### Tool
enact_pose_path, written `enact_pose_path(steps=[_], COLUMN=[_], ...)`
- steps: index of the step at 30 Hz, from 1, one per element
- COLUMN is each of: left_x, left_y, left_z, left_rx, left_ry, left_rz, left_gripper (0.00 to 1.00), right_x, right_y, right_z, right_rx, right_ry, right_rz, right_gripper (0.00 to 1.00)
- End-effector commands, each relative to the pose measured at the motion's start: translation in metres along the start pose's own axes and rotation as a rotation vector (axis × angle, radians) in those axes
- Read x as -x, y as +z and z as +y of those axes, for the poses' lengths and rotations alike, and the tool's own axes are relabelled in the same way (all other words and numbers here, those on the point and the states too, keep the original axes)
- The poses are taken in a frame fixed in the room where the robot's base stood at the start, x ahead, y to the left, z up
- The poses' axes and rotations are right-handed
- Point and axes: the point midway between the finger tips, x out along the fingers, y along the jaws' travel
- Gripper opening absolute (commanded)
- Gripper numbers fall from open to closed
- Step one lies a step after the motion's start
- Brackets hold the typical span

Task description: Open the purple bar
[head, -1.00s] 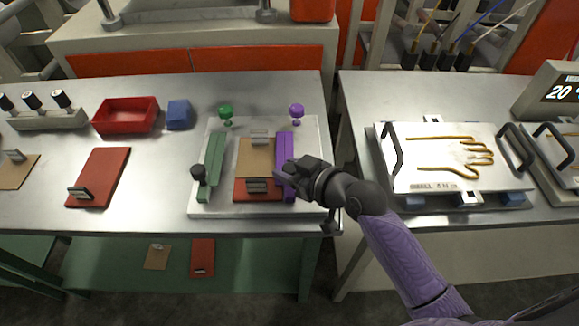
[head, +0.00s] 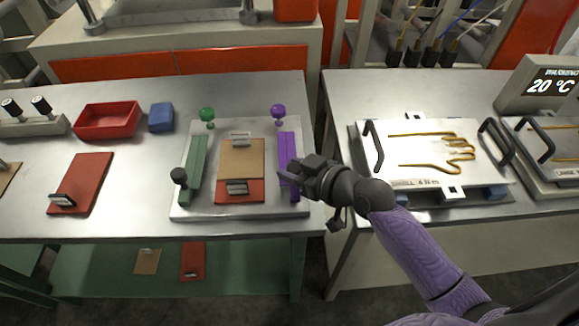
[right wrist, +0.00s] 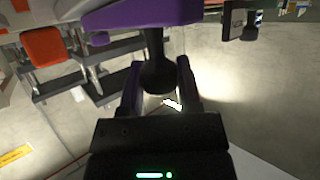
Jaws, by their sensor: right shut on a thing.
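The purple bar (head: 287,152) lies along the right side of a pale metal plate (head: 240,212). A gap of bare plate separates it from the brown sheet (head: 240,158) and the red sheet under it. My right gripper (head: 290,178) comes from the right and is at the near end of the bar. In the right wrist view the bar (right wrist: 140,14) crosses the top, and its black knob (right wrist: 158,76) is between my right gripper's fingers (right wrist: 158,88), which are shut on it. The knob is hidden in the head view. My left gripper is not in view.
A green bar (head: 194,165) with a black knob (head: 179,176) lies left of the sheets. A green knob (head: 208,113) and a purple knob (head: 278,111) stand at the plate's back. A glove-wire tray (head: 430,153) is on the right table, across a gap.

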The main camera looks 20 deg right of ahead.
Motion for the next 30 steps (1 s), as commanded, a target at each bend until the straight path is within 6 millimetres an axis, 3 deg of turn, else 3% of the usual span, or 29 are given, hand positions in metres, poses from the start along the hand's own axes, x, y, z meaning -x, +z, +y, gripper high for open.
enact_pose_path(steps=[4,5,9,17,20,30], left_x=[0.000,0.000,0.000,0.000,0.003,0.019], left_y=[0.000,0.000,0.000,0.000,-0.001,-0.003], left_z=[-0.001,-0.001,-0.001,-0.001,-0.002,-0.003], left_rx=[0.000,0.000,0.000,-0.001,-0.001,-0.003], left_ry=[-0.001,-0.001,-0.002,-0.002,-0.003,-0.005], left_rz=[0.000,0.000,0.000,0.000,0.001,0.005], left_gripper=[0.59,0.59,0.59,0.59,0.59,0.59], right_x=[0.000,0.000,0.000,0.000,0.009,0.085], right_y=[0.000,0.000,0.000,0.000,-0.001,0.000], right_z=[0.000,0.000,0.000,0.000,0.000,0.000], right_rx=[0.000,0.000,0.000,0.000,0.001,0.001], right_ry=[-0.001,-0.001,0.000,0.000,0.001,-0.001], right_rz=[-0.001,-0.001,-0.001,-0.001,-0.001,-0.006], right_gripper=[0.00,0.49,0.78,0.78,0.78,0.78])
